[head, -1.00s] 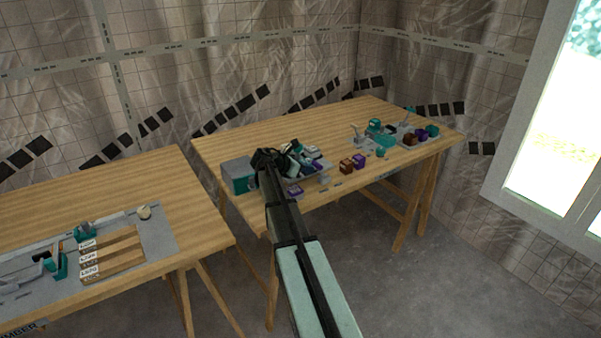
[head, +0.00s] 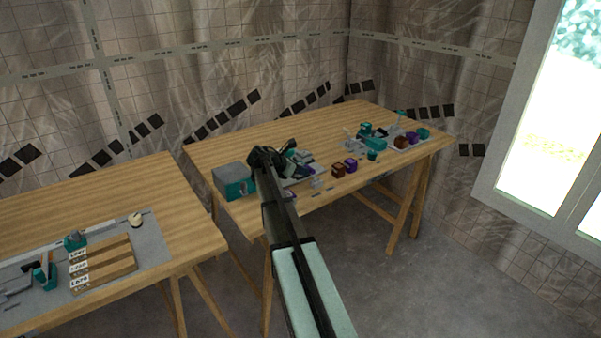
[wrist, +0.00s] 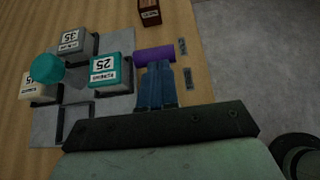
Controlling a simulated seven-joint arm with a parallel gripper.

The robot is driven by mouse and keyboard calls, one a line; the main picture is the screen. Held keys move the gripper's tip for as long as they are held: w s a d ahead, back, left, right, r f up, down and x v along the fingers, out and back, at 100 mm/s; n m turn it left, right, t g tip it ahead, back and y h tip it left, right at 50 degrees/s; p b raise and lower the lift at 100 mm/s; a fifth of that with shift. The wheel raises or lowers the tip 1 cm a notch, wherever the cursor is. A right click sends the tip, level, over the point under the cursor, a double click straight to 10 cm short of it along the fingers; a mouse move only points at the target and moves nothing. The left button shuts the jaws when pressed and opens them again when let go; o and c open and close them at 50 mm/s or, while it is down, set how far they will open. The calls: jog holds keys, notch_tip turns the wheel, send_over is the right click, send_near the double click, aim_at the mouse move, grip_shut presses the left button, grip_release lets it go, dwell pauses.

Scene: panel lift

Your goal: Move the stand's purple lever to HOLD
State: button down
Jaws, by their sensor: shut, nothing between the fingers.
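A purple cylindrical piece (wrist: 155,57), which looks like the lever's grip, lies just beyond my fingertips in the wrist view. My gripper (wrist: 156,68) is shut and empty, its two fingers side by side. The fingertips overlap the near edge of the purple piece in the picture; whether they touch it I cannot tell. The lever's base and its HOLD mark are not readable. In the head view my gripper (head: 287,146) is over the front left part of the far table, and my arm covers part of the things there.
A brown block (wrist: 149,12) stands beyond. Small dark plates (wrist: 188,78) lie along the table edge. A teal-grey box (head: 234,180) stands at left.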

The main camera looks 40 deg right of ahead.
jog(key=shift+d+r, duration=0.1)
jog(key=d+y, duration=0.1)
jog(key=d+r+y, duration=0.1)
jog(key=d+y, duration=0.1)
jog(key=d+r+y, duration=0.1)
jog(key=d+y, duration=0.1)
jog(key=shift+w+r, duration=0.1)
jog(key=shift+r, duration=0.15)
jog(key=shift+d+r+y, duration=0.1)
jog(key=shift+d+y, duration=0.6)
jog(key=shift+y, duration=0.2)
jog(key=shift+d+y, duration=0.5)
jog(key=shift+d, duration=1.15)
